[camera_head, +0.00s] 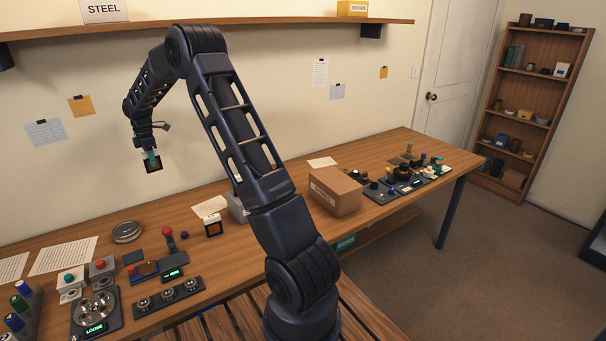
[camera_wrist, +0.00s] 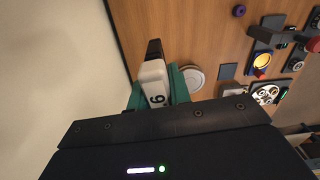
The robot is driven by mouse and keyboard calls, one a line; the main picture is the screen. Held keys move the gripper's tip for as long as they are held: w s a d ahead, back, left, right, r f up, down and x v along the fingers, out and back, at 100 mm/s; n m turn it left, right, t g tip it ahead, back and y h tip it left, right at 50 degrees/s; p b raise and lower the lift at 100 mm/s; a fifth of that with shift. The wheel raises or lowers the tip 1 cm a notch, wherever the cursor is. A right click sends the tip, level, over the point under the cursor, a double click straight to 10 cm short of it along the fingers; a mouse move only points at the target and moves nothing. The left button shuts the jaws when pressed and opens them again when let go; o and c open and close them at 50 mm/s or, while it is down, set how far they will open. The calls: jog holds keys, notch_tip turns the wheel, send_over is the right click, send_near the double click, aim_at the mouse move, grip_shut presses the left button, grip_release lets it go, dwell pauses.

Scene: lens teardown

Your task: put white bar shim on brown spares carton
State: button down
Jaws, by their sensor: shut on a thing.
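My gripper (camera_head: 151,155) is raised at the left in the head view, above the workbench and in front of the wall. In the wrist view, its teal fingers (camera_wrist: 158,90) are shut on a white piece (camera_wrist: 154,72) with a black digit and a dark far end. In the head view, a dark square with a brown middle (camera_head: 154,166) hangs below the fingers. I cannot tell for sure that the held piece is the white bar shim. The brown spares carton (camera_head: 336,191) stands on the bench right of my arm, apart from the gripper. Its top looks flat and clear.
Below the gripper are a round metal dish (camera_head: 127,232), papers and several small fixtures. A small framed piece (camera_head: 213,227) stands near a grey box (camera_head: 238,208). Dark trays of small parts (camera_head: 404,180) lie right of the carton. A wall shelf (camera_head: 250,26) runs above.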

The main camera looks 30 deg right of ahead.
jog(key=d+r+m, duration=0.2)
jog(key=d, duration=0.8)
jog(key=d+r+m, duration=0.2)
jog(key=d, duration=0.8)
notch_tip(320, 180, up, 8)
jog(key=m, duration=1.5)
send_over(335, 178)
notch_tip(335, 178, down, 20)
jog(key=shift+s+a+r, duration=0.1)
jog(key=c, duration=1.6)
grip_release()
jog(key=o, duration=0.3)
